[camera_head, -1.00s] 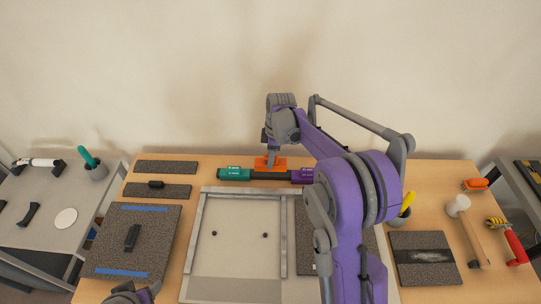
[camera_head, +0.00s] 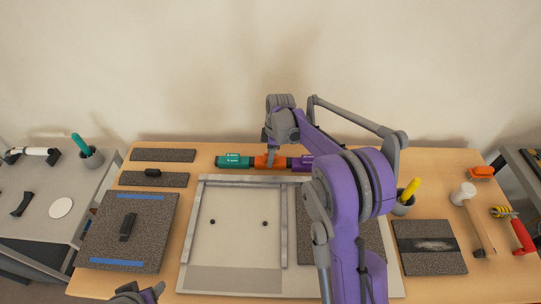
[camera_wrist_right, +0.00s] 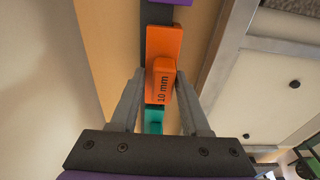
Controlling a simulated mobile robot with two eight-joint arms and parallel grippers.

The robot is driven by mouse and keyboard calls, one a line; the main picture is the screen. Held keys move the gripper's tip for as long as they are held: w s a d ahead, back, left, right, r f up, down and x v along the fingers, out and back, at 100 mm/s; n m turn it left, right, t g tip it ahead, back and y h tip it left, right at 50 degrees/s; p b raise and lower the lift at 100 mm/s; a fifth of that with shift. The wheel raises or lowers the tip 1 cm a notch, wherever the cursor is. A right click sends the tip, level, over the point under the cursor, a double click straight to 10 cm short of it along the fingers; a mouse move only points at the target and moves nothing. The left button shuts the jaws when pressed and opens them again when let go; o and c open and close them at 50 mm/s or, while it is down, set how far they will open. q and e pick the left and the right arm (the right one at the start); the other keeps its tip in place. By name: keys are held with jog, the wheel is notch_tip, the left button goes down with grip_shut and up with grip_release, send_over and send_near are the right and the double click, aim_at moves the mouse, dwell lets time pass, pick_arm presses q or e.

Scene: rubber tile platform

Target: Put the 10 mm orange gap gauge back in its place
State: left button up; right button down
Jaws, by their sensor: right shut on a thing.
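The orange gap gauge (camera_head: 261,162) is at the back of the table, in line between the teal gauge (camera_head: 233,161) and the purple gauge (camera_head: 300,163). In the right wrist view its grip block reads "10 mm" (camera_wrist_right: 162,88), and a dark strip (camera_wrist_right: 157,15) runs under the row. My right gripper (camera_head: 270,160) points down and is shut on the orange gauge; its fingers flank the grip block in the wrist view (camera_wrist_right: 161,103). Whether the gauge is fully seated cannot be told. My left gripper (camera_head: 138,294) shows only partly at the bottom left; its jaws are unclear.
A framed pale board (camera_head: 235,250) lies just in front of the gauges. Speckled tiles (camera_head: 150,225) lie to the left. A cup with a yellow handle (camera_head: 408,192), a mallet (camera_head: 474,215) and a red-handled tool (camera_head: 522,236) are on the right. The wall stands close behind.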

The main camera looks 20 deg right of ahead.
jog(key=shift+f, duration=0.3)
jog(key=shift+c, duration=1.5)
grip_release()
jog(key=shift+r, duration=0.1)
jog(key=r, duration=0.7)
jog(key=d+r, duration=0.1)
jog(key=r, duration=0.2)
jog(key=shift+s+d+r, duration=0.1)
jog(key=shift+s+r, duration=0.25)
